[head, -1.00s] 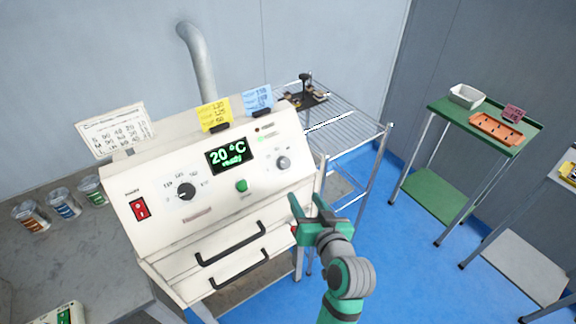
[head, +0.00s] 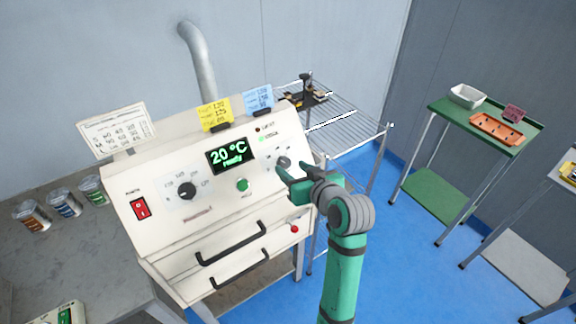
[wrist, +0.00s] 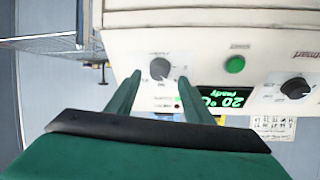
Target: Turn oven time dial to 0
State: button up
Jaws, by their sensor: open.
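The white oven (head: 170,235) has two round dials on its sloped front. The right, grey dial (head: 284,161) is partly hidden by my gripper in the head view. The left dial (head: 187,191) is black, with printed marks around it. Their labels are too small to read. My gripper (head: 296,167) is open and empty in front of the right dial. In the wrist view the grey dial (wrist: 160,69) appears between and just beyond the two green fingertips (wrist: 159,82), with no clear contact. The display (head: 230,155) reads 20 °C, ready.
A green button (head: 242,185) and a red power switch (head: 139,208) are on the same panel. Two black drawer-like handles (head: 230,244) stick out below. A wire rack (head: 345,135) stands close on the right. Cards stand on top of the oven.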

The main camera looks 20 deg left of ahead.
aim_at(286, 163)
jog(key=shift+x, duration=1.85)
jog(key=shift+c, duration=0.6)
jog(key=c, duration=0.9)
jog(key=shift+w, duration=0.1)
jog(key=n, duration=0.3)
jog(key=shift+w+d+g+y, duration=0.1)
jog(key=shift+d+g+y, duration=0.05)
jog(key=shift+g+y, duration=0.2)
jog(key=n+g, duration=0.1)
jog(key=n, duration=0.2)
jog(key=n+y, duration=0.1)
jog(key=n, duration=0.3)
jog(key=shift+w+d+g, duration=0.1)
jog(key=shift+w+g, duration=0.05)
jog(key=shift+g, duration=0.2)
jog(key=shift+n, duration=0.3)
